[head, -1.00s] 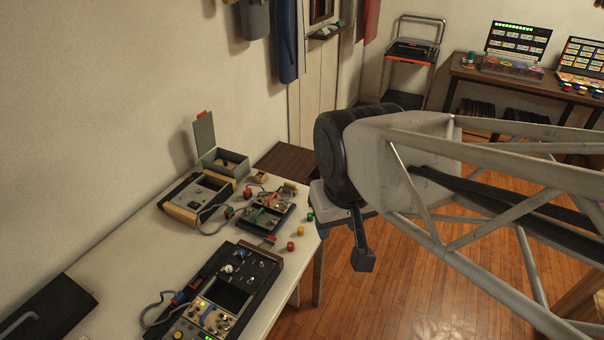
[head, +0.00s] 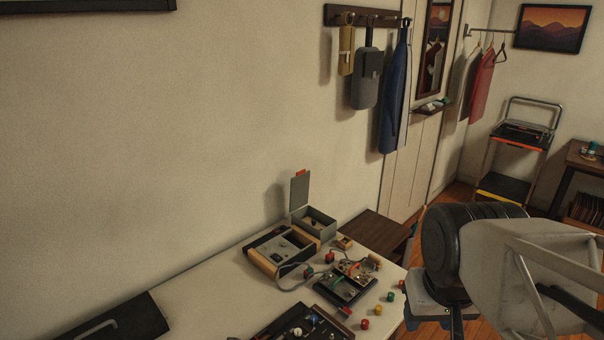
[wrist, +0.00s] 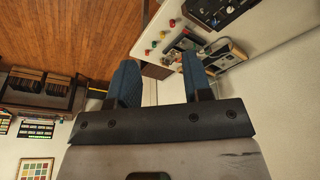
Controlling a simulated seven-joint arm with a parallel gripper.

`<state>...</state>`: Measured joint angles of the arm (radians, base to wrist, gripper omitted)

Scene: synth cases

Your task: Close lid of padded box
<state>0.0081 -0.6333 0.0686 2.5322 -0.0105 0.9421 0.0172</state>
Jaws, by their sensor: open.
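The padded box (head: 318,226) is a small grey box at the far end of the white table, by the wall. Its lid (head: 299,191) stands upright and open, with a red-orange tab on its top edge. The open box shows a tan interior with something small and dark inside. My gripper is off the table's right end, apart from the box; the arm's end shows at the right of the head view. In the wrist view my gripper (wrist: 160,78) is open and empty, its two blue fingers spread. I cannot make out the box in the wrist view.
A wood-sided device (head: 281,250) sits right in front of the box. A black parts tray (head: 346,287) and several coloured knobs lie near the table's (head: 205,295) right edge. A brown low surface (head: 372,232) stands behind the table. Pouches and a blue cloth (head: 395,95) hang on the wall.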

